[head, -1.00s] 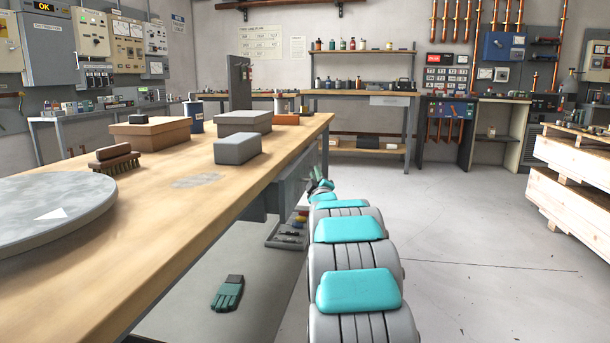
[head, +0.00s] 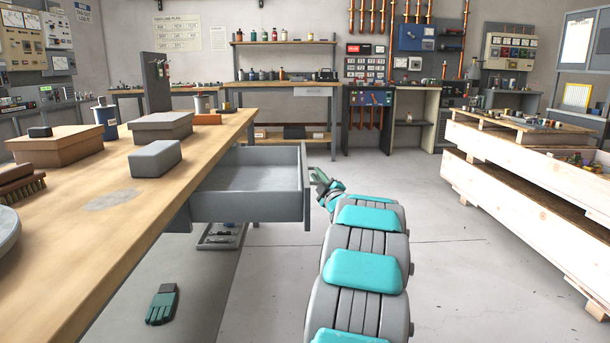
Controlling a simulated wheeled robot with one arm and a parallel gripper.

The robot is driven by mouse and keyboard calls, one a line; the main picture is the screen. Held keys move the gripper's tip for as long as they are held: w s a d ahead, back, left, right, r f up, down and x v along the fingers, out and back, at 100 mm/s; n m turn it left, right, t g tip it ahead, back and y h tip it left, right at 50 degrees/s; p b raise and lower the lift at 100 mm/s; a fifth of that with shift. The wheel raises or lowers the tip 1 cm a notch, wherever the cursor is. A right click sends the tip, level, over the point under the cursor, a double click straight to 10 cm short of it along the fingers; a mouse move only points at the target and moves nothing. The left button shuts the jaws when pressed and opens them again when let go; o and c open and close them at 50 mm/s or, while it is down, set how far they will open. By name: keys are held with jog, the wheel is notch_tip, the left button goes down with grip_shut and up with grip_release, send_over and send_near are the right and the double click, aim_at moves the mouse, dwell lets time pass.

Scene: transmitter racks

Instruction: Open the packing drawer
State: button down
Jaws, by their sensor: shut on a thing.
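The packing drawer (head: 250,207) is a grey metal drawer under the right side of the wooden workbench (head: 225,127). It is pulled well out, and its inside looks empty. My gripper (head: 314,178) is at the drawer's front panel, on its right side, at about the height of the handle. It is shut on the drawer handle, which is mostly hidden by the fingers. My arm reaches up to it from the bottom of the view.
On the bench stand a grey box (head: 155,159), lidded boxes (head: 160,125) and a blue can (head: 106,120). A tool tray (head: 221,236) and a green glove (head: 162,304) lie below. Wooden crates (head: 530,185) stand at right. The floor between is clear.

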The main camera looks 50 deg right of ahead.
jog(key=shift+s+d, duration=0.15)
jog(key=c, duration=0.9)
grip_release()
jog(key=shift+s, duration=0.1)
jog(key=v, duration=0.7)
jog(key=shift+s+a+f, duration=0.15)
jog(key=shift+s+a, duration=0.05)
